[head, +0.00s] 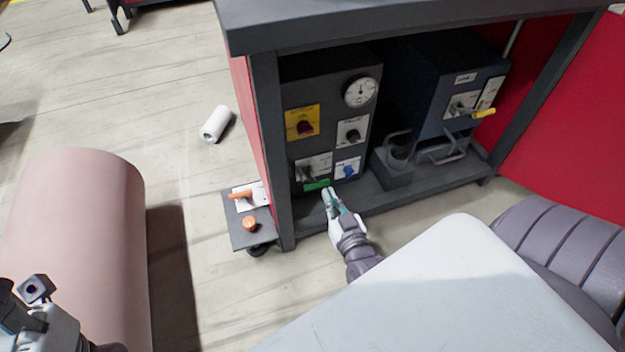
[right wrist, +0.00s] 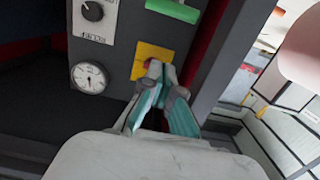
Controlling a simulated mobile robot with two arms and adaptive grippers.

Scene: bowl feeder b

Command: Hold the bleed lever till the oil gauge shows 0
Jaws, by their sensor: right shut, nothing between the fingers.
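A round white gauge (head: 360,91) sits at the top right of a grey control box in the cabinet. Its needle points roughly up; its numbers are too small to read. The right wrist view shows the gauge (right wrist: 90,77) upside down. I cannot tell which control is the bleed lever. A dark red knob sits on a yellow plate (head: 303,110), which also shows in the wrist view (right wrist: 146,54). My right gripper (head: 329,194) is shut and empty, low before the box near a green strip (head: 316,184). My left gripper (head: 30,310) is partly cut off at lower left.
A second, dark blue box (head: 440,90) with a yellow-handled lever (head: 484,114) stands to the right. An orange lever (head: 241,196) and orange knob (head: 250,224) are on a side shelf. A pink cylinder (head: 85,240) and a white roll (head: 216,124) are on the floor.

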